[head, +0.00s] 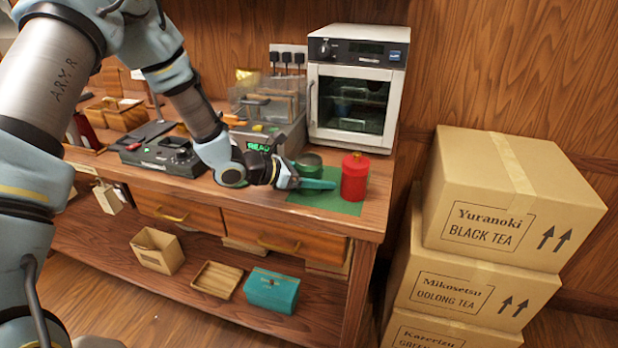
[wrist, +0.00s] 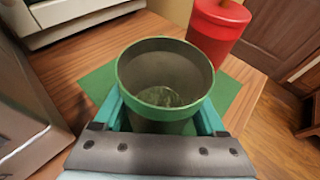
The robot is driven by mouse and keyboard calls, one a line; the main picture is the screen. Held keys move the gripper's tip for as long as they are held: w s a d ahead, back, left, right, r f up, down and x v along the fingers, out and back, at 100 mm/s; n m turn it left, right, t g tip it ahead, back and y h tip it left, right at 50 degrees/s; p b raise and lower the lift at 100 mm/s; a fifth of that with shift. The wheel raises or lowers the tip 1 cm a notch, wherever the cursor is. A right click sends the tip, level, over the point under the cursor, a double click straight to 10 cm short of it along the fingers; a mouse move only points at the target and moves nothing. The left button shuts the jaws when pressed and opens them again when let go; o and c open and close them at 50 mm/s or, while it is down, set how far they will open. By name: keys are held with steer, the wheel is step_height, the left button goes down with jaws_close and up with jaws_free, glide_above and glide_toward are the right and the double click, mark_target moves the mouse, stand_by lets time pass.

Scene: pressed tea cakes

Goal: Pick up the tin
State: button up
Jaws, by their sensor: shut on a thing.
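A green open-topped tin (wrist: 160,124) sits between the teal fingers of my gripper (wrist: 163,112) in the wrist view, and the gripper is shut on it. I look down into its hollow inside. In the head view the green tin (head: 309,160) is partly hidden behind the teal fingers of my gripper (head: 316,184). It looks upright over the green mat (head: 335,206); its base is hidden, so I cannot tell whether it touches the mat. A red lidded tin (head: 354,182) stands just right of my gripper, also seen in the wrist view (wrist: 218,30).
A white oven (head: 318,135) stands at the back of the wooden bench (head: 374,215). A scale-like device (head: 160,155) and a clear-sided box (head: 245,105) are to the left. Stacked cartons (head: 480,240) stand right of the bench.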

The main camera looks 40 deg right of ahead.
steer(key=shift+c, duration=0.7)
